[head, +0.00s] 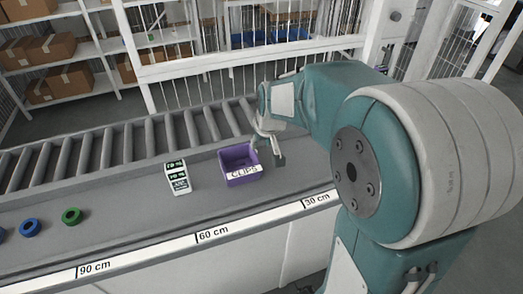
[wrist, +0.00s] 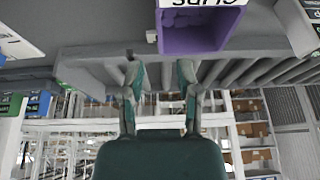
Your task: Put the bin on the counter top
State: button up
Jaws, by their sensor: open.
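The purple bin (head: 239,163) with a white CLIPS label stands upright on the grey counter top (head: 130,215), near the roller conveyor. My gripper (head: 268,152) is at the bin's right side in the head view, its fingers spread and empty. In the wrist view, which looks upside down, both fingers of my gripper (wrist: 158,72) are apart, and the bin (wrist: 197,37) is beyond the fingertips, up and to the right. Nothing is between the fingers. Whether a finger touches the bin, I cannot tell.
A white box with green and black labels (head: 178,177) stands left of the bin. A green ring (head: 72,216) and a blue ring (head: 30,228) lie further left. The roller conveyor (head: 120,145) runs behind. A centimetre scale (head: 200,237) marks the front edge. Counter between box and rings is clear.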

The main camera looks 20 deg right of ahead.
jog(key=s+a+r, duration=0.2)
jog(key=s+r, duration=0.2)
jog(key=s, duration=0.7)
jog(key=s+a+r+t, duration=0.1)
jog(key=s+r, duration=0.3)
jog(key=s, duration=0.7)
jog(key=shift+s+a, duration=0.35)
jog(key=shift+a, duration=0.3)
jog(key=shift+r, duration=0.1)
